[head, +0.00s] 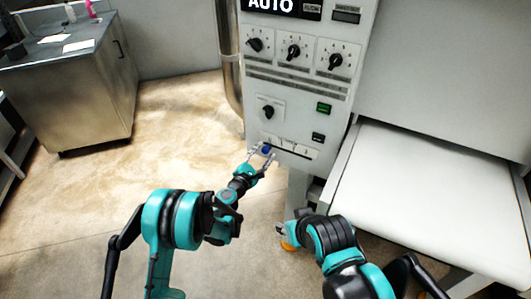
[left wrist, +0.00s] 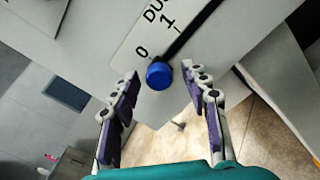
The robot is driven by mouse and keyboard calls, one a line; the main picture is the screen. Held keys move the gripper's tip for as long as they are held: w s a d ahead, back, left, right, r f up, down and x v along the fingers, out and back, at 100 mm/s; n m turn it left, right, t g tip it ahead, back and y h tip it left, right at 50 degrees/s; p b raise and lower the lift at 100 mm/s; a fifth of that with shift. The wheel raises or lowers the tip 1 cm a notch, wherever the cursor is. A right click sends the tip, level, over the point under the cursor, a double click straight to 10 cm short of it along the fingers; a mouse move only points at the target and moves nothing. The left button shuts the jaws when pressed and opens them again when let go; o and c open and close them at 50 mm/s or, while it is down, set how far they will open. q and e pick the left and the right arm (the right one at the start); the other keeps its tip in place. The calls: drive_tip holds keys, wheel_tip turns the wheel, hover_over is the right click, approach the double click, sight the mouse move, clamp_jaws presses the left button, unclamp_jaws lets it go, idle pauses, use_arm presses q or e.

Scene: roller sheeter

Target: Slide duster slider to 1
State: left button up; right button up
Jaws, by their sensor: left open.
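The duster slider's blue knob (left wrist: 159,76) sits beside the 0 mark in the left wrist view, at the near end of a dark slot that runs up past the 1 mark. It also shows at the left end of the lower panel strip in the head view (head: 266,149). My left gripper (head: 262,156) is open at the panel's lower left. In the left wrist view its two fingers (left wrist: 163,85) stand on either side of the knob, with gaps between. My right gripper (head: 285,232) is low, below the panel, apart from the slider; its fingers are too unclear to judge.
The machine's control panel (head: 299,75) carries several black dials and a green button (head: 323,108). A vertical pipe (head: 229,60) runs along its left side. A white sheeter bed (head: 425,200) extends at the right. A steel cabinet (head: 70,85) stands at the left, with open floor between.

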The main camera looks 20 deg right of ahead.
sight(281, 148)
use_arm(q)
drive_tip(key=shift+x, duration=0.9)
clamp_jaws()
drive_tip(key=shift+s+d+b, duration=0.45)
drive_tip(key=shift+s+d, duration=1.3)
drive_tip(key=shift+d, duration=0.15)
unclamp_jaws()
drive_tip(key=shift+a, duration=0.1)
